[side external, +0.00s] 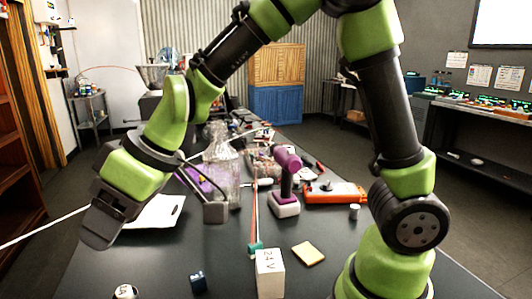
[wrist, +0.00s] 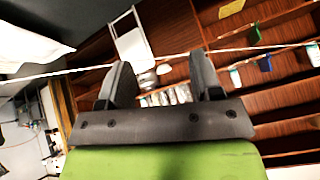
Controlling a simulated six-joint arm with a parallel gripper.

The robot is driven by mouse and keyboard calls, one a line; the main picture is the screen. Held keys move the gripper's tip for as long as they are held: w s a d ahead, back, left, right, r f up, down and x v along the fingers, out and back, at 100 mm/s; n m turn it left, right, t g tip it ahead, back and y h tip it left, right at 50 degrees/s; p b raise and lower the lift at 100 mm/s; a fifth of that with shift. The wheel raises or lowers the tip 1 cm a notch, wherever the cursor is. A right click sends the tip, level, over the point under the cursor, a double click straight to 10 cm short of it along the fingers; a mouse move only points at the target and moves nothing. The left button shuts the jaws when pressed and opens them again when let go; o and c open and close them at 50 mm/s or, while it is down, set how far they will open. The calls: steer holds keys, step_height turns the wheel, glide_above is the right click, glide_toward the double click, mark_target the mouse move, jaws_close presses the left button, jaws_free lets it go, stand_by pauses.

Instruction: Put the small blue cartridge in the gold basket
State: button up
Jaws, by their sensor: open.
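A small dark blue block (side external: 198,281), which looks like the blue cartridge, lies on the black table near the front edge in the side view. My gripper (wrist: 163,78) is open and empty in the wrist view, its two fingers apart. In the side view my gripper (side external: 97,238) hangs at the left, above and left of the blue block and clear of it. I cannot make out a gold basket in either view. The wrist view faces wooden shelves and shows neither the table nor the cartridge.
A white block marked 24V (side external: 269,278), a yellow pad (side external: 308,253) and a labelled white piece (side external: 125,292) are near the front. Front-left table is mostly clear.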

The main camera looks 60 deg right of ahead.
steer(key=s+d+r+m+t+h, duration=0.1)
steer(key=s+d+r+m, duration=0.2)
steer(key=s+d, duration=0.3)
steer(key=s+d+r+m+h, duration=0.2)
steer(key=s+d+r+m, duration=0.2)
steer(key=s, duration=0.6)
steer(key=shift+s+d+m+t, duration=0.15)
steer(key=shift+d+m+t, duration=0.25)
steer(key=shift+d+m, duration=0.65)
steer(key=shift+o, duration=0.5)
steer(key=shift+s+d+m, duration=0.25)
steer(key=shift+s+d, duration=0.15)
steer(key=shift+s, duration=0.05)
steer(key=shift+w, duration=0.1)
